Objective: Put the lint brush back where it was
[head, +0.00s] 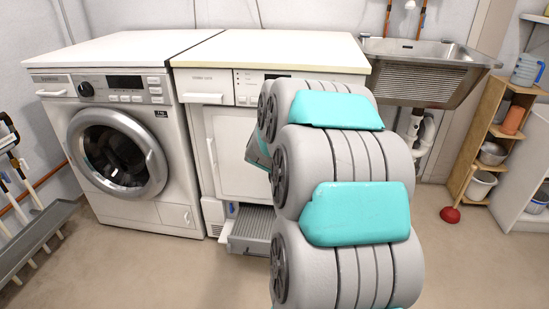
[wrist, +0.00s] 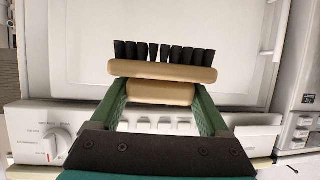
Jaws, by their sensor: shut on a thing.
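The lint brush (wrist: 165,71) shows in the wrist view as a pale wooden body with a row of black bristles along its upper side in the picture. My gripper (wrist: 160,92) is shut on it, with one green finger at each side of the wooden part. Behind the brush is the white front of a machine with a knob panel. In the head view my arm covers the brush and most of the gripper, in front of the white dryer (head: 237,140).
A low grey drawer (head: 250,238) stands open at the dryer's base. A washing machine (head: 117,150) stands left of the dryer, a steel basin (head: 425,70) right of it. Shelves (head: 490,120) and a plunger (head: 451,214) are at the right. A tool rack (head: 40,240) is at the left.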

